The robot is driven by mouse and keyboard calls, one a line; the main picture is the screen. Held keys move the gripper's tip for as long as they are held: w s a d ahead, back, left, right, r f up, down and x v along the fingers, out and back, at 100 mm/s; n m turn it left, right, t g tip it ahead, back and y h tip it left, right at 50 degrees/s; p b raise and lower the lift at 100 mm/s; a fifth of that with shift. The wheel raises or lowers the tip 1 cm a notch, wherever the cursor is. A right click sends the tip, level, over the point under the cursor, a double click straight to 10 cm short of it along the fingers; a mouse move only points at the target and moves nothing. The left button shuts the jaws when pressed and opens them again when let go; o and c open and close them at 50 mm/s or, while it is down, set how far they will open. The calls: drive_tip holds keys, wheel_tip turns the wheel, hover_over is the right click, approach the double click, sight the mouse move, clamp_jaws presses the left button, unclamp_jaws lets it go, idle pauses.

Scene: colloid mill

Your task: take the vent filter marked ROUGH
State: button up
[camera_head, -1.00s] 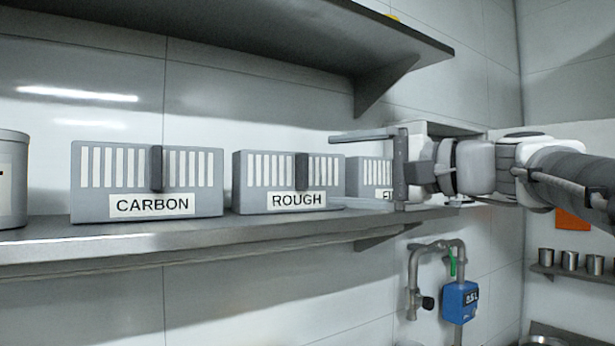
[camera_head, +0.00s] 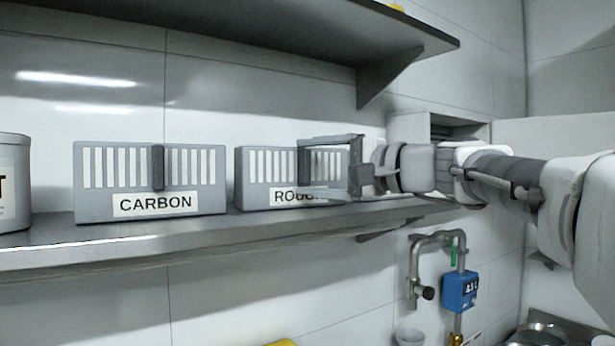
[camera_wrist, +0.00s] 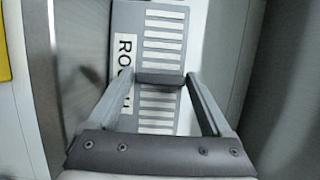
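The ROUGH vent filter (camera_head: 262,168) is a grey box with pale vertical slats, a white label and a dark upright handle on its front. It stands on the grey shelf (camera_head: 120,236), right of the CARBON filter (camera_head: 190,170). In the wrist view the filter (camera_wrist: 160,18) lies straight ahead, turned sideways. My fingers (camera_wrist: 160,84) are spread, with the handle (camera_wrist: 160,78) between their tips. I cannot tell whether they touch it.
An upper shelf (camera_head: 230,45) with a bracket (camera_head: 385,82) hangs above. A grey canister (camera_head: 12,185) stands at the far left. Pipes and a blue meter (camera_head: 460,290) are on the wall below right. The filter further right is hidden behind my gripper.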

drive_tip(key=c, duration=1.1)
drive_tip(key=shift+c, duration=0.2)
